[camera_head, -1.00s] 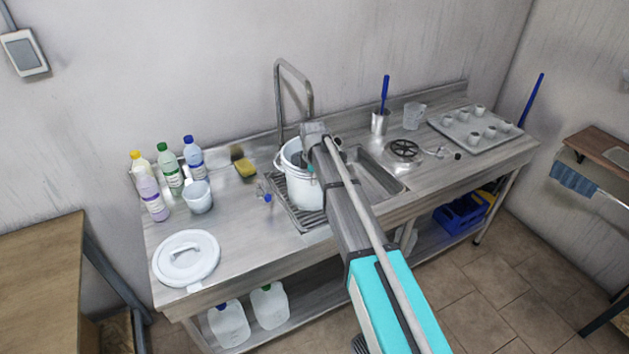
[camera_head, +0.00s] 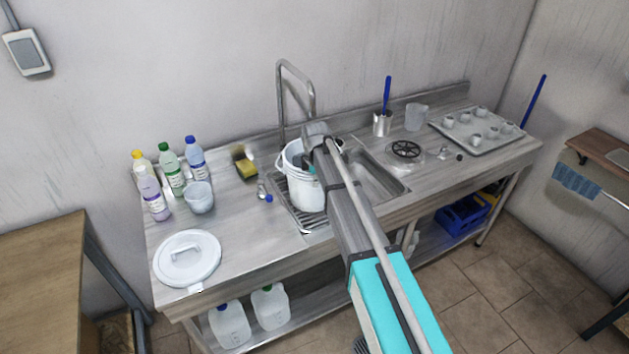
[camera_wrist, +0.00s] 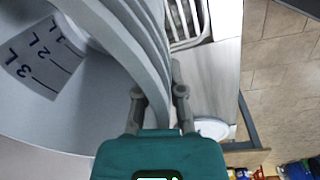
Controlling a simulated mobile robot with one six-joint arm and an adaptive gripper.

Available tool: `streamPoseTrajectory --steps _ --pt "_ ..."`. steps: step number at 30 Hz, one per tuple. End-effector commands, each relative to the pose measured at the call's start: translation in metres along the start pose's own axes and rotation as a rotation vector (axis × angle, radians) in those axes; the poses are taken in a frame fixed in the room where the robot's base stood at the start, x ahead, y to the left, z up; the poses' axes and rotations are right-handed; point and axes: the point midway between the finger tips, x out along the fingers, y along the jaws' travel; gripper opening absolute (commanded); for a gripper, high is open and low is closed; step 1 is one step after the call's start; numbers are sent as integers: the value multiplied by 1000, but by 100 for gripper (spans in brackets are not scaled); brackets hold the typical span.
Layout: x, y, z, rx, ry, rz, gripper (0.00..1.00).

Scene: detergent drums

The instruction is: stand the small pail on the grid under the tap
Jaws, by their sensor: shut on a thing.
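The small pail (camera_head: 307,194), white with a pale handle, is upright at the grid (camera_head: 288,208) beside the sink. I cannot tell whether its base touches the ribs. The tap (camera_head: 281,100) rises behind it, its spout arching over to the right. My gripper (camera_wrist: 158,95) is shut on the pail's rim wall. In the wrist view the pail's inside (camera_wrist: 85,95) shows litre marks, and part of the grid (camera_wrist: 187,22) shows beyond the rim. In the head view my arm hides the pail's right side and most of the gripper.
A white lid (camera_head: 187,262), several bottles (camera_head: 170,168) and a small tub (camera_head: 199,200) stand to the left. A sponge (camera_head: 246,171) and a small clear item with a blue end (camera_head: 266,195) lie nearer. The sink basin (camera_head: 370,182) is right of the pail.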

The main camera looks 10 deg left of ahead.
Motion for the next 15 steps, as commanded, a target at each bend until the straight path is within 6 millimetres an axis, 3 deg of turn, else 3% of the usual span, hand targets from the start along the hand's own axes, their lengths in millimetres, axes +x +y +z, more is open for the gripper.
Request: streamPoseTrajectory --steps 15 --pt "6 0 0 0 0 1 0"
